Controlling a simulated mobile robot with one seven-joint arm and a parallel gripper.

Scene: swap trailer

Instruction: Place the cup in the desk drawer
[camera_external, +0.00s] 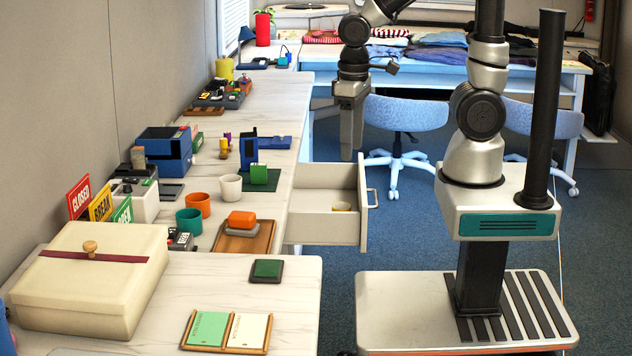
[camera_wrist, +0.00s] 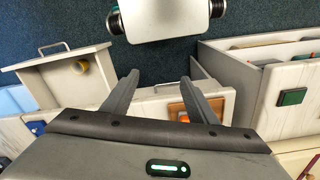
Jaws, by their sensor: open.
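The desk drawer (camera_external: 362,205) is pulled open, and in the wrist view its pale box (camera_wrist: 45,82) is at the upper left. A white cup (camera_external: 230,187), an orange cup (camera_external: 197,204) and a teal cup (camera_external: 189,221) stand on the desk. My gripper (camera_external: 351,158) points down above the drawer, clear of it. In the wrist view its fingers (camera_wrist: 163,92) are apart with nothing between them.
A wooden tray (camera_external: 262,236) with orange and grey blocks, a blue bin (camera_external: 165,152) and a green block (camera_external: 258,173) are on the desk. A cream box (camera_external: 75,285) stands at the near left. A blue chair (camera_external: 405,113) is behind my arm. Carpet beside the drawer is clear.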

